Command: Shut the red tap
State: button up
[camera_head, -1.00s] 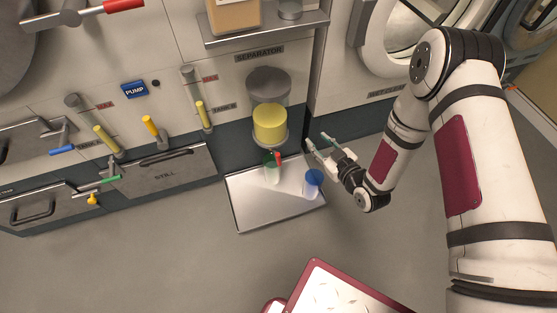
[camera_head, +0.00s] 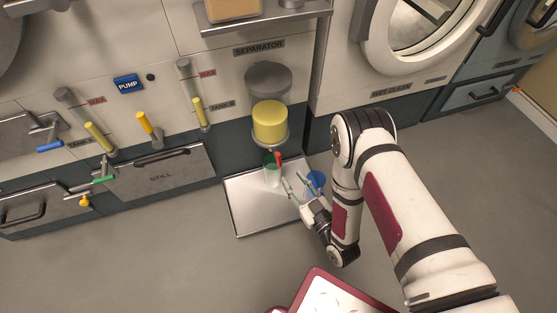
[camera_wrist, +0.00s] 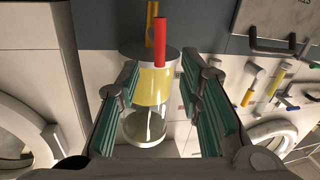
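The red tap (camera_head: 278,158) has a small red handle under the separator (camera_head: 270,122), a clear cylinder with yellow contents. In the wrist view the red handle (camera_wrist: 160,42) stands ahead, roughly midway between my fingertips. A yellow strip (camera_wrist: 152,14) shows beside it; I cannot tell whether it is liquid. My gripper (camera_head: 294,178) is open and empty, its green-padded fingers pointing up toward the separator, a little below and right of the tap. In the wrist view my gripper (camera_wrist: 160,68) is spread wide, and I see no contact with the handle. The tap's body is mostly hidden.
Yellow-handled levers (camera_head: 149,124) and the still drawer (camera_head: 165,175) are left. A red-rimmed tray (camera_head: 325,293) is in front. Floor at left is clear.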

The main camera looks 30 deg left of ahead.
aim_at(279, 161)
jog(key=b+x, duration=0.3)
jog(key=x, duration=0.7)
jog(key=shift+a+r+b, duration=0.1)
jog(key=shift+b, duration=0.3)
jog(key=shift+s, duration=0.1)
grip_shut()
